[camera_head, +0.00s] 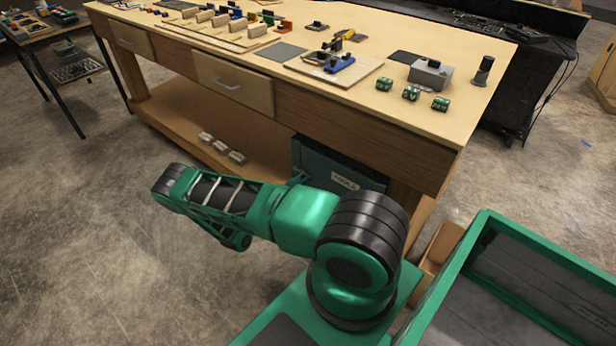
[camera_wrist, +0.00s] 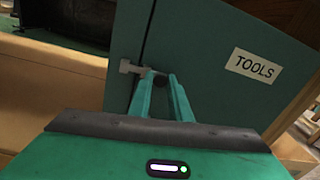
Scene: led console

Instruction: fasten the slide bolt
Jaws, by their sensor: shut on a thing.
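The slide bolt (camera_wrist: 130,68) is a small silver bar on the front of a teal cabinet (camera_wrist: 205,30) in the wrist view. It lies roughly level, close to the upright seam left of the door. A dark round knob (camera_wrist: 160,83) sits at its right end. My gripper (camera_wrist: 161,80) is shut on this knob, with one teal finger on each side. The fingers hide part of the bolt, and I cannot tell how far it reaches into its keeper. In the head view the cabinet (camera_head: 312,157) stands under the workbench, and my arm hides the bolt.
A white TOOLS label (camera_wrist: 255,68) is on the cabinet, right of my gripper. The wooden workbench (camera_head: 440,122) overhangs the cabinet. Several small blocks (camera_head: 222,148) lie on its lower shelf. A green-rimmed bin (camera_head: 550,245) is at the right. Open concrete floor lies left of my arm.

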